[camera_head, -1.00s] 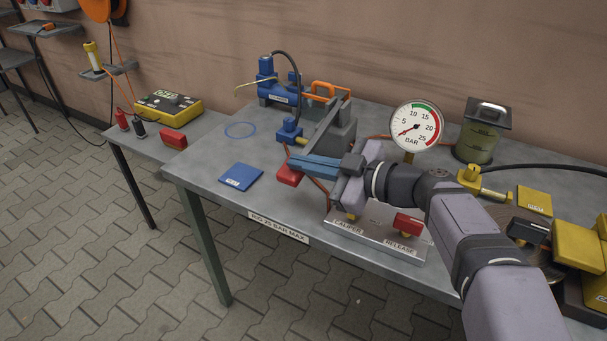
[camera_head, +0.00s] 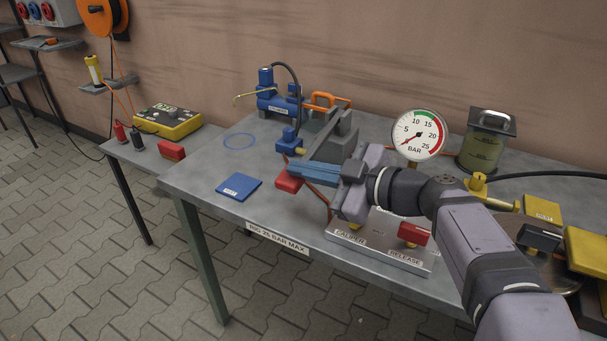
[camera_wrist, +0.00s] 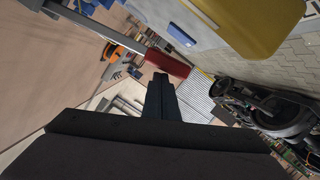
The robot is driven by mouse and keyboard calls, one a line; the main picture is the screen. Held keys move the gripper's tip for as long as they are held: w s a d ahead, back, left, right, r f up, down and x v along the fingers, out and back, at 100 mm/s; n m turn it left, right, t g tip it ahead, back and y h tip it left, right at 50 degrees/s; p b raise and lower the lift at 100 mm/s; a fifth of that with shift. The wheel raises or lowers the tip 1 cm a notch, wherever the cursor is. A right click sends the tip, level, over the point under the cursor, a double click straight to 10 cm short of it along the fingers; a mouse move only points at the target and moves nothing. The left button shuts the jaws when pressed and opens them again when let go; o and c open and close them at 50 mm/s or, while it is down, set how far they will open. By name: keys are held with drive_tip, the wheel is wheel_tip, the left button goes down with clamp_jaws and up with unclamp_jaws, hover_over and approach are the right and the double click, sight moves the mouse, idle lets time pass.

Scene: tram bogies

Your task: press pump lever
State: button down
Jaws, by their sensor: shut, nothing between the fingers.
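The pump lever is a long grey bar (camera_head: 325,137) with a red grip (camera_head: 289,184) at its near end. It slopes down from the pump stand towards the front of the bench. My gripper (camera_head: 293,169) is shut and empty, its blue fingers pointing left with their tips just above the red grip. In the wrist view the red grip (camera_wrist: 167,62) lies right at the fingertips (camera_wrist: 160,77); I cannot tell whether they touch. The round pressure gauge (camera_head: 418,134) has its needle at the low end. The lever's pivot is partly hidden.
A caliper and release plate (camera_head: 378,240) with a red release knob (camera_head: 414,232) sits under my wrist. A blue pad (camera_head: 239,187) lies left of the lever. A green canister (camera_head: 484,140) stands behind right. The bench's front left is mostly clear.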

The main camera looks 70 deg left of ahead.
drive_tip(key=w+d+r+b, duration=0.1)
drive_tip(key=w+d+r, duration=0.4)
drive_tip(key=w+d, duration=0.1)
drive_tip(key=shift+d, duration=0.85)
idle(1.1)
